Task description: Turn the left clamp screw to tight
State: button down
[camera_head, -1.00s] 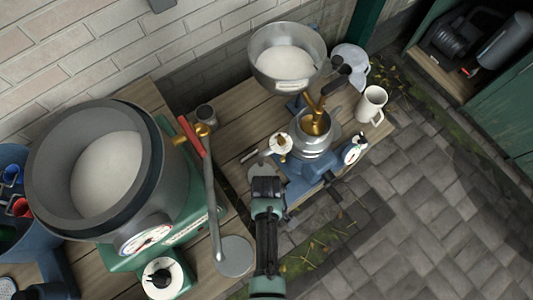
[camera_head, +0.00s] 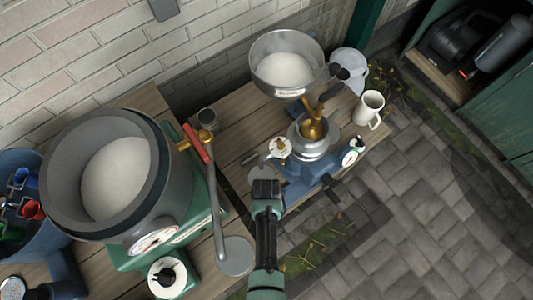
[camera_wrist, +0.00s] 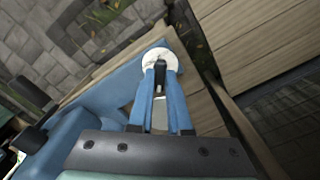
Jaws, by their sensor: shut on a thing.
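The blue-based separator (camera_head: 300,182) stands on the wooden bench with a steel bowl on top. In the wrist view, the black left clamp screw (camera_wrist: 160,76) sits in front of a round white plate (camera_wrist: 158,56). My gripper (camera_wrist: 161,80) is shut on this black screw, one blue finger on each side. In the head view my gripper (camera_head: 266,187) reaches the front left of the separator's base and hides the screw. A second black handle (camera_head: 331,183) shows at the base's front right; I cannot tell the screw's turn angle.
A big grey vat (camera_head: 75,170) on a green scale stands left, with a steel pipe (camera_head: 222,215) beside my arm. A white mug (camera_head: 370,107) stands at the bench's right end. Paved floor (camera_head: 400,220) is clear at right.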

jog(key=shift+m, duration=0.6)
jog(key=c, duration=0.9)
grip_release()
jog(key=shift+o, duration=0.2)
jog(key=shift+r, duration=0.1)
notch_tip(320, 180, up, 13)
jog(key=p, duration=0.2)
